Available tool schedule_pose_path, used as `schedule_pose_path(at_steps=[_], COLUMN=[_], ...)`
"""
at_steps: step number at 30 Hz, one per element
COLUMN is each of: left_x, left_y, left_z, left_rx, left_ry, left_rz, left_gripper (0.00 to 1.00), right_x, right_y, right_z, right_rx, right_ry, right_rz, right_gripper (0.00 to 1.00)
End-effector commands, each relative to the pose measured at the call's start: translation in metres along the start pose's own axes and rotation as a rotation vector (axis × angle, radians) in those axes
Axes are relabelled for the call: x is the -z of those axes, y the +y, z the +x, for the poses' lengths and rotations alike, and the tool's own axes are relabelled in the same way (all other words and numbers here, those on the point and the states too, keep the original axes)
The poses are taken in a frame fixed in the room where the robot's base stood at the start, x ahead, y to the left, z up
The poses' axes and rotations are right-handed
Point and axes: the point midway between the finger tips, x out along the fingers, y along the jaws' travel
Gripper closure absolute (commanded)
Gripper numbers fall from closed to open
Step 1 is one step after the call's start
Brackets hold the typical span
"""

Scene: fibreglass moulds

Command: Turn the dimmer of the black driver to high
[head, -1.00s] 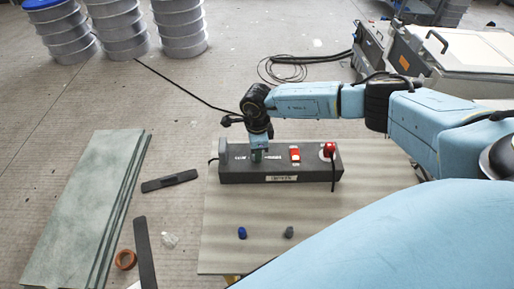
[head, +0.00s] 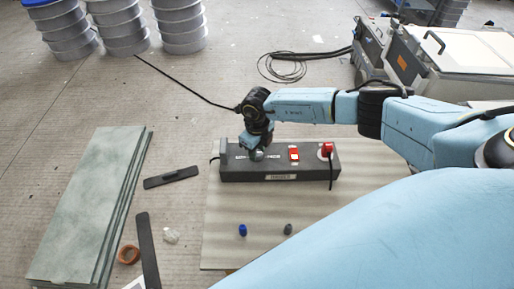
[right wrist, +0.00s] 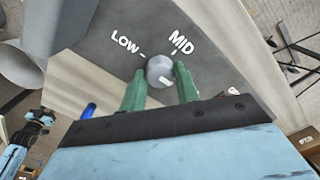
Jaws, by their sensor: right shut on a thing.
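The black driver (head: 225,172) is a long dark box lying on a pale board. In the right wrist view its dimmer is a round grey knob (right wrist: 159,69) with a white mark, on the driver's dark top (right wrist: 215,65). The words LOW and MID are printed beyond the knob; I see no HIGH label. My right gripper (right wrist: 160,75) has green fingers on either side of the knob and is shut on it. In the head view this gripper (head: 257,153) reaches down onto the driver's left part. My left gripper does not show in the head view; a small blue-and-black arm part at the right wrist view's left edge may be mine.
The driver has a red switch (head: 294,153) and a red plug (head: 327,149) with a black cable. A blue cap (head: 243,230) and a grey cap (head: 288,229) stand on the pale board (head: 222,215) in front. Green-grey panels (head: 85,205) lie left.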

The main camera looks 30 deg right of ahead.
Motion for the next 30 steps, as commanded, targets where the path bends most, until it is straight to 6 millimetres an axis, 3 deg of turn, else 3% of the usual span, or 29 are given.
schedule_pose_path(at_steps=[19, 20, 24, 30], left_x=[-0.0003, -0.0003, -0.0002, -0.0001], left_y=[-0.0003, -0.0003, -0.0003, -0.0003], left_z=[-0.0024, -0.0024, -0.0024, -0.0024], left_rx=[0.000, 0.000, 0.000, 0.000], left_ry=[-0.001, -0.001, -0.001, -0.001], left_rz=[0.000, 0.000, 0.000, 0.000], left_gripper=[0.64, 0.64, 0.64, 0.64], right_x=[-0.0006, -0.0006, -0.0005, -0.0003], right_y=[0.0002, 0.0002, 0.0002, 0.0002], right_z=[-0.0004, -0.0005, -0.0004, -0.0002], right_rx=[-0.001, -0.001, -0.001, 0.000], right_ry=[-0.001, -0.001, -0.001, 0.000], right_rz=[0.056, 0.056, 0.055, 0.054], right_gripper=[0.92, 0.67, 0.49, 0.47])
